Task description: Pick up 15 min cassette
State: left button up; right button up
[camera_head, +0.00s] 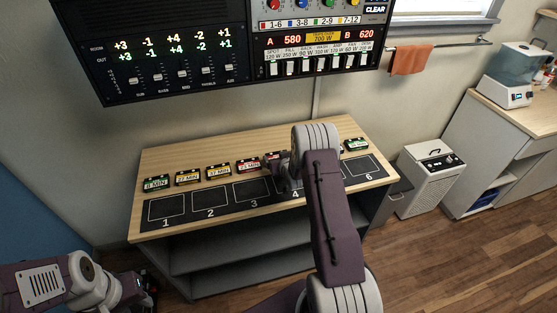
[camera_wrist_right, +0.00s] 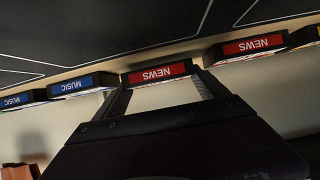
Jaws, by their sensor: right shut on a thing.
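My right gripper (camera_head: 279,164) is shut on a red cassette (camera_head: 271,155) in the back row on the wooden table (camera_head: 150,160). In the right wrist view this red NEWS cassette (camera_wrist_right: 158,73) sits between the two fingers, in line with its neighbours. Its minutes label is mostly hidden by my gripper, so I cannot read it. To its left in the head view is a red 21 MIN cassette (camera_head: 248,165). Blue MUSIC cassettes (camera_wrist_right: 84,84) lie on its other side, hidden in the head view by my arm. My left arm is at lower left; its fingers are unclear.
Yellow cassettes (camera_head: 188,177) and a green 8 MIN cassette (camera_head: 156,184) continue the row leftward; another green cassette (camera_head: 356,145) is at right. Numbered slots on the black mat (camera_head: 231,198) look empty where visible. A control panel (camera_head: 170,50) hangs above the table.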

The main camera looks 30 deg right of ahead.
notch_tip(320, 180, up, 3)
jog(key=shift+r, duration=0.15)
jog(key=s+d+r, duration=0.6)
jog(key=d, duration=0.3)
jog(key=shift+s+d+r+p, duration=0.25)
jog(key=shift+d+r+p, duration=0.1)
jog(key=shift+d, duration=0.05)
